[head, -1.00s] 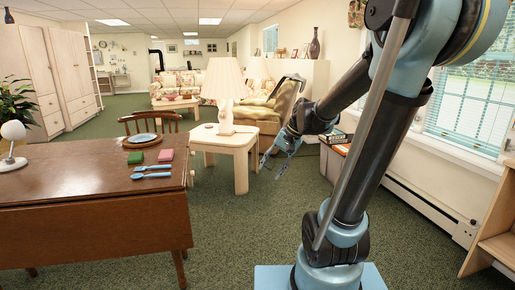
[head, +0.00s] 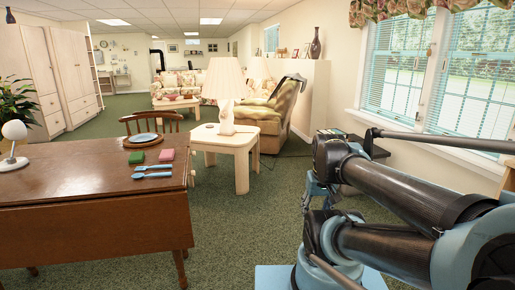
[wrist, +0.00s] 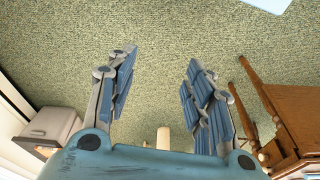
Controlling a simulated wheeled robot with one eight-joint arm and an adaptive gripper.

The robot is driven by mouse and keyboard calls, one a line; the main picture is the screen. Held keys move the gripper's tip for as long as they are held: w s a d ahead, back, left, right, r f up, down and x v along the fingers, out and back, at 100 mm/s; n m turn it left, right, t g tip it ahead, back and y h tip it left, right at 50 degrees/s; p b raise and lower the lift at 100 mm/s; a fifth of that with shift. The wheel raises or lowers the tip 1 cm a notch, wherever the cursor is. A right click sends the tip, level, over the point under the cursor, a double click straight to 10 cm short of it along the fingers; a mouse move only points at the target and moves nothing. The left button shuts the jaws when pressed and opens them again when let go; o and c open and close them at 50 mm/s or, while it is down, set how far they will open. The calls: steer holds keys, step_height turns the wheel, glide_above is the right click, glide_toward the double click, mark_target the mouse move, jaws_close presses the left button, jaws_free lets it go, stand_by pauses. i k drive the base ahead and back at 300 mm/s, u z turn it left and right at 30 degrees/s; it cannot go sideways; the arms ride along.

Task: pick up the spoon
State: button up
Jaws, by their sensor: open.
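Two light-blue utensils lie side by side near the right end of the brown wooden table (head: 80,198) in the head view: a far one (head: 153,167) and a near one (head: 152,176). They look spoon-like, but they are too small to tell apart surely. My gripper (wrist: 160,60) is open and empty in the wrist view, with only green carpet between its fingers. In the head view it is partly hidden by my folded arm, low on the right, well away from the table and utensils. No utensil shows in the wrist view.
A green block (head: 136,157), a pink-red block (head: 166,154) and a blue plate (head: 143,138) lie near the utensils. A wooden chair (head: 130,122) stands behind the table. A pale side table (head: 238,150) carries a lamp (head: 226,85). Carpet (head: 235,240) between table and arm is clear.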

mark_target(138, 175)
steer(key=u, duration=1.4)
steer(key=k, duration=0.75)
steer(key=z, duration=0.2)
steer(key=i, duration=1.45)
steer(key=z, duration=0.1)
